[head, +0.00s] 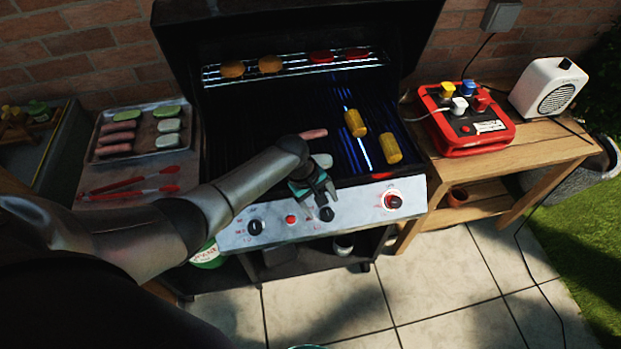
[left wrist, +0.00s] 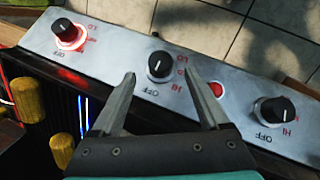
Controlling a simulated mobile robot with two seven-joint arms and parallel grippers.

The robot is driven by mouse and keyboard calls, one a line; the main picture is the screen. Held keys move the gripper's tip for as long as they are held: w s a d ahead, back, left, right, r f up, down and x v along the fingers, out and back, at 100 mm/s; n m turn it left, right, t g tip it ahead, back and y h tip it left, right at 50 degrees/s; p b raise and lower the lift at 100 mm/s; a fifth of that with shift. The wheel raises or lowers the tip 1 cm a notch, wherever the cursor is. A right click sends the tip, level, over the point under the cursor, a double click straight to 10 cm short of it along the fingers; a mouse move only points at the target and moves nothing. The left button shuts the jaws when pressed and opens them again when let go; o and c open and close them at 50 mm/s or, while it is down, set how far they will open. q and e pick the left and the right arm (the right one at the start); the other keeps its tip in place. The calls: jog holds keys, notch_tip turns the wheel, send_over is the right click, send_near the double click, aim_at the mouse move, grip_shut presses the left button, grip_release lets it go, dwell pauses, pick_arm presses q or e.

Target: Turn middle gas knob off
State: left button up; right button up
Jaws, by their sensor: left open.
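The middle gas knob (head: 326,214) is black and sits on the grill's silver front panel (head: 355,207). It also shows in the left wrist view (left wrist: 159,65), with a white mark on it and no red glow around it. My left gripper (head: 323,192) is open just above this knob. In the left wrist view its two fingers (left wrist: 160,77) point at the knob, one toward each side, with nothing gripped. Contact is not clear. My right gripper is not in view.
The right knob (head: 393,201) has a red glow; the left knob (head: 255,227) has none. A red button (head: 291,219) lies between the left and middle knobs. Blue flame light shows near the corn (head: 355,123). Red tongs (head: 130,188) and a food tray (head: 145,133) are at left.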

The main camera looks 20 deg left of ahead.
pick_arm(q)
jog(key=p+v, duration=0.2)
jog(key=v, duration=0.7)
jog(key=shift+r, duration=0.4)
jog(key=shift+s+a, duration=0.1)
jog(key=shift+a, duration=0.05)
